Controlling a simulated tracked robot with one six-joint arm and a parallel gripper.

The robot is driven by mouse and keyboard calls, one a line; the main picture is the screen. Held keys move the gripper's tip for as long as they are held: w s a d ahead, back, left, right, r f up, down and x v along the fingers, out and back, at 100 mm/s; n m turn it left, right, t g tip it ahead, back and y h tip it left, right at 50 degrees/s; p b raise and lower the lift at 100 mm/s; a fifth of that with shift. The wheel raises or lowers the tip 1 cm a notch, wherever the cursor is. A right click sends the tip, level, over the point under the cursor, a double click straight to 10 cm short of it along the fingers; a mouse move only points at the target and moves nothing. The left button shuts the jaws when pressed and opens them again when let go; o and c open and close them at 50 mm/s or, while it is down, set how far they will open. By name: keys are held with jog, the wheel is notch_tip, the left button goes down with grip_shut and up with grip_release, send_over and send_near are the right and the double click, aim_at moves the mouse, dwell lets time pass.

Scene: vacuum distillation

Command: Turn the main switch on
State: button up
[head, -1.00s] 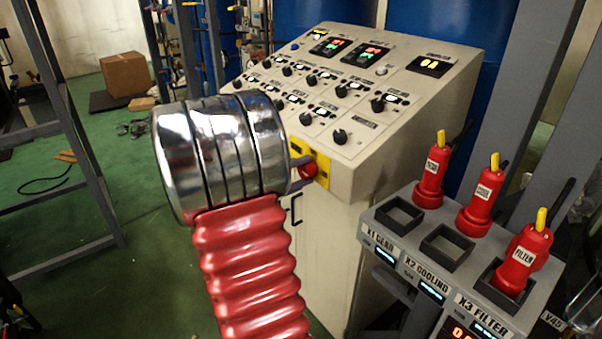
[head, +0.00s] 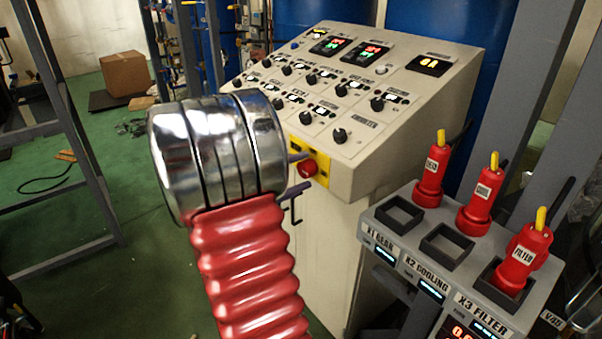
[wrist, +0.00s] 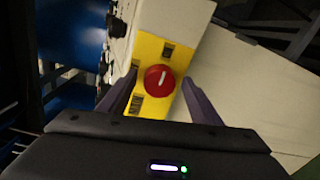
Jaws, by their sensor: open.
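The main switch is a round red knob (head: 308,168) on a yellow plate (head: 322,160) at the front of the control console. In the wrist view the red knob (wrist: 160,79) shows a white mark, nearly upright and leaning slightly right, on the yellow plate (wrist: 172,49). My gripper (head: 297,173) is open, with one finger above and one below the knob in the head view. In the wrist view my gripper's fingers (wrist: 160,76) stand on either side of the knob, with visible gaps. Contact depth cannot be told.
The sloped console (head: 360,105) carries several black knobs and lit displays. A grey socket box (head: 440,262) with red plugs stands at the lower right. A metal frame (head: 75,150) stands at the left. Green floor (head: 130,230) is open between frame and console.

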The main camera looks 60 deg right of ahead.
jog(key=v, duration=1.3)
jog(key=shift+f, duration=0.1)
dwell(0.4)
jog(key=s+a+f+n+t+y, duration=0.2)
jog(key=s+a+f+t+y, duration=0.15)
jog(key=a+f+y, duration=0.85)
jog(key=a+r+t+y, duration=0.1)
jog(key=a+r+t, duration=0.2)
jog(key=a, duration=0.5)
jog(key=w+a+r+n+t+y, duration=0.1)
jog(key=a+r+t, duration=0.2)
jog(key=a, duration=0.6)
jog(key=w+a+r+t+y, duration=0.1)
jog(key=a+r+t, duration=0.3)
jog(key=a, duration=0.4)
jog(key=shift+a+r+y, duration=0.3)
jog(key=shift+a+r, duration=0.1)
jog(key=shift+r, duration=0.15)
jog(key=shift+w, duration=0.1)
